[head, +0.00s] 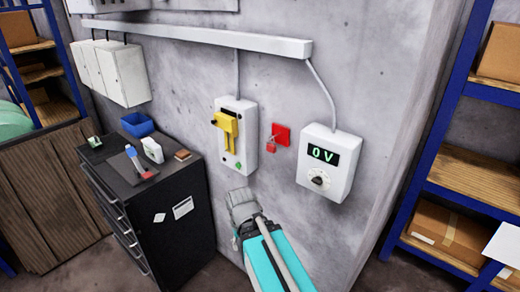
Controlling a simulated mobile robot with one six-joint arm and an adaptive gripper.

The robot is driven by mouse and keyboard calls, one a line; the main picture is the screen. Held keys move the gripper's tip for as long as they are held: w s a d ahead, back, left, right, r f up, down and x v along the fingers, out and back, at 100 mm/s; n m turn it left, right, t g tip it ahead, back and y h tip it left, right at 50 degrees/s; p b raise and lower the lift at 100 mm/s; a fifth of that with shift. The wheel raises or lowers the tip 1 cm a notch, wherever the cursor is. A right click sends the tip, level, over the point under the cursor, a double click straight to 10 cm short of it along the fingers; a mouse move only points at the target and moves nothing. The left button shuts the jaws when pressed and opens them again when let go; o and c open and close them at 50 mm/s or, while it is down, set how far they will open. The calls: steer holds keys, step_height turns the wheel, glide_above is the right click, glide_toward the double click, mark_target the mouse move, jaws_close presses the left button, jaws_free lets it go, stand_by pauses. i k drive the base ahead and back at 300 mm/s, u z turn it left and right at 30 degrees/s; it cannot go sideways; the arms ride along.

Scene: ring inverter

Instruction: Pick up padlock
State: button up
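A small red padlock (271,146) hangs at the lower left corner of a red square plate (281,134) on the grey wall. It is between the switch box with the yellow handle (228,125) and the white meter box (330,162) reading "0 V". My teal and grey arm reaches up from the bottom edge. Its grey end (242,205) is below and left of the padlock, apart from it in the picture. The fingers cannot be made out, so I cannot tell whether my gripper is open or shut.
A black drawer cabinet (165,225) stands left of my arm, with a blue bin (137,124), a screwdriver-like tool (136,158) and small items on top. Blue-framed shelves with cardboard boxes (445,232) stand at the right. The wall around the padlock is clear.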

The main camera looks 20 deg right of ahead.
mark_target(271, 148)
steer(key=u, duration=0.3)
steer(key=k, duration=1.15)
steer(key=z, duration=0.6)
steer(key=i, duration=1)
steer(key=u, duration=0.05)
